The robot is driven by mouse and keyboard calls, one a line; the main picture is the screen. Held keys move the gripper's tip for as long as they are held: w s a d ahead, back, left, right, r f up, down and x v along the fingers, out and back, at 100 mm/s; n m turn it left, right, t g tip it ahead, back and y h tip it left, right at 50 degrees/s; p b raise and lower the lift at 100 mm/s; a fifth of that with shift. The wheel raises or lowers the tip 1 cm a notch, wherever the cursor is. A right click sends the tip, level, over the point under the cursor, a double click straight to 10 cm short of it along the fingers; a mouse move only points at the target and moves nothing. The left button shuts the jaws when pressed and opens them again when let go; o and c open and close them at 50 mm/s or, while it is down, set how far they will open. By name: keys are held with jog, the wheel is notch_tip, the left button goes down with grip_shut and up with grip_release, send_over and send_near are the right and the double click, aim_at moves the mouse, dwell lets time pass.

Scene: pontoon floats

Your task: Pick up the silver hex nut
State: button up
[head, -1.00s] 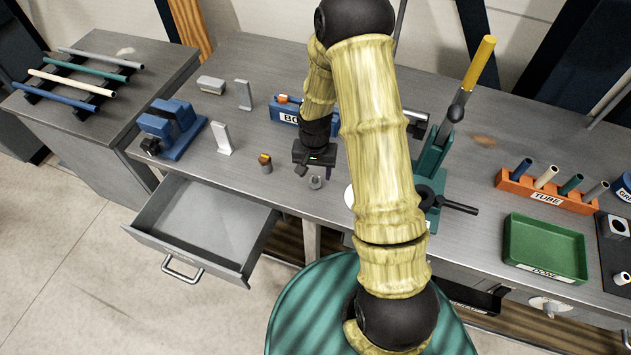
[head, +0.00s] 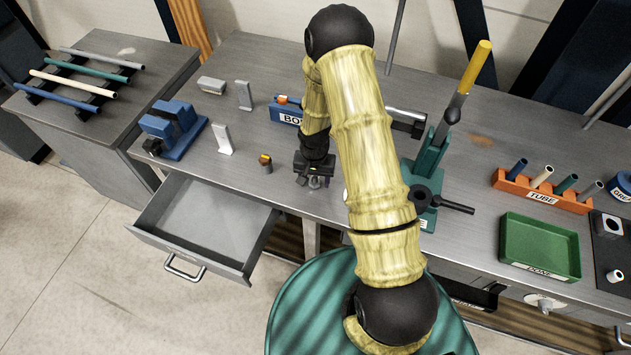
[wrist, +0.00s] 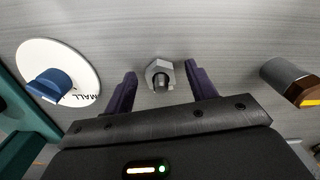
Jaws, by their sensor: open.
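The silver hex nut (wrist: 160,74) lies on the grey bench top. In the wrist view it sits between the two purple fingers of my gripper (wrist: 161,84), slightly beyond their tips, with a clear gap on both sides. A dark hole or stub shows at its centre. In the head view my gripper (head: 314,182) is low over the bench near its front edge, and the nut (head: 315,182) is mostly hidden beneath it. My gripper is open and holds nothing.
A dark cylinder with a yellow-orange band (wrist: 290,80) stands to the right in the wrist view; a white disc with a blue peg (wrist: 58,75) is to the left. A green press (head: 428,165) stands right of my arm. An open drawer (head: 205,228) juts out below.

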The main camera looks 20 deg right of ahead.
jog(key=c, duration=1.1)
jog(key=shift+r, duration=0.15)
notch_tip(320, 180, up, 10)
jog(key=b, duration=0.2)
jog(key=shift+b, duration=0.3)
